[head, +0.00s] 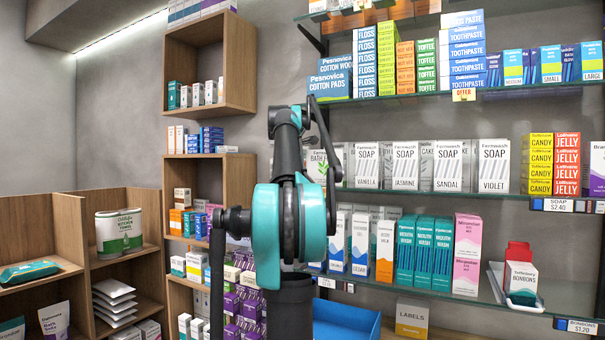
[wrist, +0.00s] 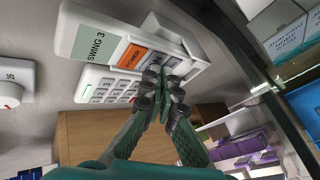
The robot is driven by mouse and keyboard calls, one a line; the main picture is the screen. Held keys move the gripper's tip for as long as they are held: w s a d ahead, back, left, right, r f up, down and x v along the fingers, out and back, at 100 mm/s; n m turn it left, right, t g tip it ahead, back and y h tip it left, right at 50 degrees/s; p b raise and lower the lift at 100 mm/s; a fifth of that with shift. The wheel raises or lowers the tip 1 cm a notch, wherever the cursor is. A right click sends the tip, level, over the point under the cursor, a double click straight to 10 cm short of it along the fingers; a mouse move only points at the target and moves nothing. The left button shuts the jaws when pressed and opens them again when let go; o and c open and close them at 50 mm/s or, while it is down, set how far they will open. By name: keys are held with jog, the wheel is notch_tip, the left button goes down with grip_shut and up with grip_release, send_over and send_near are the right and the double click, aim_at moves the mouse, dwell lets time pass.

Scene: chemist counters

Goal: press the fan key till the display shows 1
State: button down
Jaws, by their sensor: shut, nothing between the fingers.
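A white wall control panel (wrist: 122,70) shows tilted in the wrist view. Its grey-green display (wrist: 94,42) reads "SWING 3". Below the display is an orange key (wrist: 132,56) marked "POWER". A dark key (wrist: 157,72) beside it is partly covered by my fingers, and its lettering cannot be read in full. Rows of small pale keys (wrist: 108,90) lie on the panel's lower left. My gripper (wrist: 163,80) is shut and empty, its fingertips in front of the dark keys. I cannot tell whether they touch the panel. I cannot make out the panel in the head view.
In the wrist view, a white device with a round knob (wrist: 10,92) is on the wall at left, and a wooden shelf unit (wrist: 85,130) stands below the panel. In the head view, stocked glass shelves (head: 480,190) fill the right and wooden cubbies (head: 205,50) stand behind my arm.

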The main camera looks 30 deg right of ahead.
jog(key=shift+w+d, duration=0.15)
jog(key=shift+d, duration=0.05)
dwell(0.3)
jog(key=shift+a, duration=0.1)
jog(key=shift+s+a, duration=0.5)
jog(key=shift+a, duration=0.15)
jog(key=a, duration=0.1)
jog(key=s+a, duration=0.1)
jog(key=a, duration=0.1)
jog(key=s+a, duration=0.1)
jog(key=shift+s+a, duration=0.2)
jog(key=shift+s, duration=0.05)
dwell(0.4)
dwell(0.7)
